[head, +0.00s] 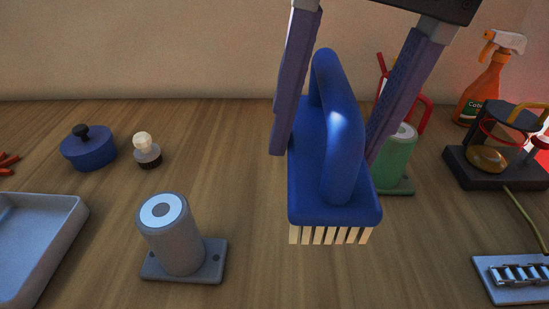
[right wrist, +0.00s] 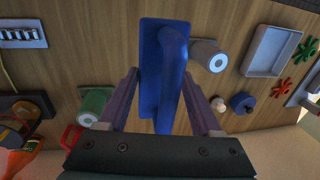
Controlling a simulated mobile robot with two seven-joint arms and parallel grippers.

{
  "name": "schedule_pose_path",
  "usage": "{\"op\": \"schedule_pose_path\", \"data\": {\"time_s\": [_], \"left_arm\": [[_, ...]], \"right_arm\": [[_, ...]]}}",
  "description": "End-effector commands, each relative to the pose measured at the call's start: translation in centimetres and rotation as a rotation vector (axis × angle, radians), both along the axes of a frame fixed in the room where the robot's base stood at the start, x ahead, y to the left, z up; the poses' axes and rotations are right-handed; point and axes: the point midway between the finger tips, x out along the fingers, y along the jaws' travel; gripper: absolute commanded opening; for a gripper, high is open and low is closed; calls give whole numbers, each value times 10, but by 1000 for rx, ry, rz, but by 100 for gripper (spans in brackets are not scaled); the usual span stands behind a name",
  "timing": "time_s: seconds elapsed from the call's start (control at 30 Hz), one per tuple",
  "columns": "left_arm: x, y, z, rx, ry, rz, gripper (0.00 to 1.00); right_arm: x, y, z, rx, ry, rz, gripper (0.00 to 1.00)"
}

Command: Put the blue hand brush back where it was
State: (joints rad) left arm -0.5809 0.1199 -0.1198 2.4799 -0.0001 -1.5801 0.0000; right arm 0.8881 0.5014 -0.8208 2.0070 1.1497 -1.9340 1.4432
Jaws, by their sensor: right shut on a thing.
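The blue hand brush (head: 335,150) has a looped handle and pale bristles that point down. My right gripper (head: 325,150) comes from the top of the head view, with one purple finger on each side of the brush. It is shut on the brush and holds it up in front of the table. In the right wrist view the brush (right wrist: 162,75) lies between the two fingers of the gripper (right wrist: 160,105). The spot where the brush lay before cannot be told. My left gripper is not in view.
A grey cylinder on a plate (head: 172,235) stands left of the brush, and a grey tray (head: 60,225) further left. A blue lidded pot (head: 88,152) and a small bulb (head: 145,150) stand behind. A green cylinder (head: 393,160) is behind the right finger. Bare wood lies front centre.

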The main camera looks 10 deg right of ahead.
Motion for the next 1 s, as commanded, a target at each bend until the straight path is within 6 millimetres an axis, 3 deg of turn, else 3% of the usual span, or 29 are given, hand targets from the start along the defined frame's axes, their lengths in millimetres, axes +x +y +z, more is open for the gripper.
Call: {"op": "schedule_pose_path", "data": {"time_s": [0.5,1.0], "left_arm": [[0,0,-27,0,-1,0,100],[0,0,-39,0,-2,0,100]], "right_arm": [[-1,-1,-136,-3,4,0,14],[-1,0,-196,-2,1,0,14]]}}
